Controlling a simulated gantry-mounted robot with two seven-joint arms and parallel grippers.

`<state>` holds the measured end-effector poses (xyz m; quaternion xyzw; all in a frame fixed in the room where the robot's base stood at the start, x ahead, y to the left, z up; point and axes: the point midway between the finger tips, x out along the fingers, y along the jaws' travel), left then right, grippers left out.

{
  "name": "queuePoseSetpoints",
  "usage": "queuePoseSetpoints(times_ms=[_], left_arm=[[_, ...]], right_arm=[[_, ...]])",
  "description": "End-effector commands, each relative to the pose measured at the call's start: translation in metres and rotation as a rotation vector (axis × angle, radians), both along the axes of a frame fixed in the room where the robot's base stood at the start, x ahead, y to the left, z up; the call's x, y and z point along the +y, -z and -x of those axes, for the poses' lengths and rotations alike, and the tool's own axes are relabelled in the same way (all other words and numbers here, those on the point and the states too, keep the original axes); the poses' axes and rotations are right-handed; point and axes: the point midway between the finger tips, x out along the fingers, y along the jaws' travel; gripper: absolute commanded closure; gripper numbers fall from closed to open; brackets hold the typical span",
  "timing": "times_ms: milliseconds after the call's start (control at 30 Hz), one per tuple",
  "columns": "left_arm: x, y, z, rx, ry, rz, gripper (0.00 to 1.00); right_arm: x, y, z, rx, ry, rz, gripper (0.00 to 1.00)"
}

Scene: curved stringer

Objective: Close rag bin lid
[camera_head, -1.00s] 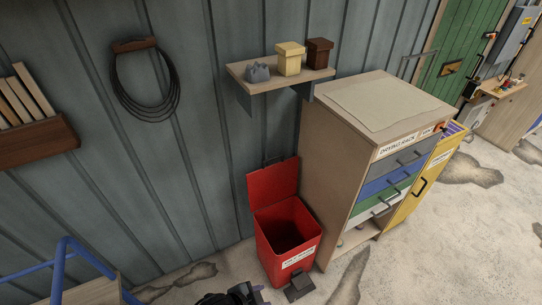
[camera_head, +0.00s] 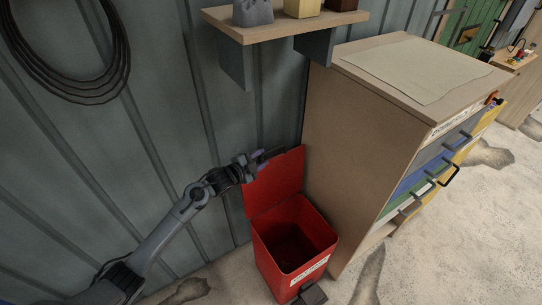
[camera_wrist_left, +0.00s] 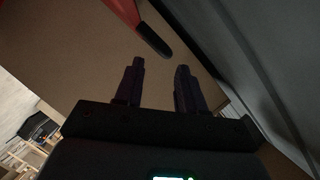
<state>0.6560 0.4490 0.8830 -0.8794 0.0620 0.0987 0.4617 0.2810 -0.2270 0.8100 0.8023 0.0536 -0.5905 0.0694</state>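The red rag bin (camera_head: 290,246) stands on the floor beside the cabinet, with its mouth open and its inside dark. Its red lid (camera_head: 275,183) stands raised at the back, near the wall. My left gripper (camera_head: 258,160) is at the lid's upper left edge; I cannot tell if it touches. In the left wrist view the two fingers (camera_wrist_left: 158,84) are spread apart with nothing between them. A red edge of the lid (camera_wrist_left: 124,10) with a dark end piece shows beyond the fingertips. My right gripper is not in view.
A wooden cabinet (camera_head: 385,110) with coloured drawers stands right of the bin. A shelf (camera_head: 285,26) with small boxes is fixed to the wall above the bin. A coiled cable (camera_head: 75,85) hangs on the wall at left. Floor is clear in front of the cabinet.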

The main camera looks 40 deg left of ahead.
Motion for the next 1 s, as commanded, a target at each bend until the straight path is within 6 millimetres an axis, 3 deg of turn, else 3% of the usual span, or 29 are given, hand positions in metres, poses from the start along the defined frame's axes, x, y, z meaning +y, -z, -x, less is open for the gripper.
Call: queuePoseSetpoints(times_ms=[500, 1000], left_arm=[[-0.001, 0.013, -0.057, -0.001, -0.001, 0.002, 0.61], [-0.002, 0.015, -0.066, -0.001, 0.001, 0.000, 0.64]], right_arm=[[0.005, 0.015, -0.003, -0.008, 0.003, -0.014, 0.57], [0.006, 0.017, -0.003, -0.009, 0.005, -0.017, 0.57]])
